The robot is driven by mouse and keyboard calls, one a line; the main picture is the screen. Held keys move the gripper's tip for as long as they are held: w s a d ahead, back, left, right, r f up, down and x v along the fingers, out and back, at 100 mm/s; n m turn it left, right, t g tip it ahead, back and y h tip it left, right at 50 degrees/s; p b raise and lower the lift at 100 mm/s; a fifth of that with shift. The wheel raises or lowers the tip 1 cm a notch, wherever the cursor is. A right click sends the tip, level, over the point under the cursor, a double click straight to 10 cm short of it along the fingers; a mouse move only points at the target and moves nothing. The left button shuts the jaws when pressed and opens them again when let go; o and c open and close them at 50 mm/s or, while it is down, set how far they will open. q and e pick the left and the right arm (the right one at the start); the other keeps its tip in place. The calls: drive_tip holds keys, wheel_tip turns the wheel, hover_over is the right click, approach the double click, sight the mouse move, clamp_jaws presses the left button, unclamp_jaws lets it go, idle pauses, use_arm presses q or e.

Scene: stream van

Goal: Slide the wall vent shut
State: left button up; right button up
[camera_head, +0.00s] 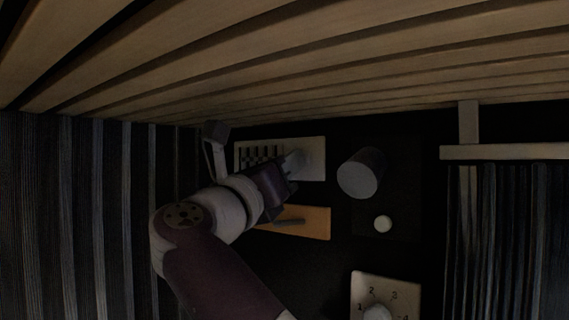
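The finger gap is not clear.
An orange panel with a dark lever (290,222) is just below the vent. A grey cylinder (361,173) and a round pale knob (383,224) are to the right. A numbered dial plate (398,285) is lower. Wooden slats (330,60) run overhead.

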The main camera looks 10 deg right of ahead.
drive_tip(key=shift+s, duration=0.1)
clamp_jaws()
drive_tip(key=shift+w+a+r+p, duration=0.1)
drive_tip(key=shift+w+a+p, duration=0.2)
drive_tip(key=shift+w+p, duration=0.1)
drive_tip(key=o, duration=0.7)
unclamp_jaws()
drive_tip(key=shift+c, duration=0.2)
drive_tip(key=shift+o, duration=0.4)
drive_tip(key=shift+w+a, duration=0.1)
drive_tip(key=shift+a, duration=0.25)
drive_tip(key=b+v, duration=0.5)
drive_tip(key=v, duration=0.7)
drive_tip(key=shift+s+a+b, duration=0.2)
drive_tip(key=shift+s+b, duration=0.05)
drive_tip(key=shift+b, duration=0.05)
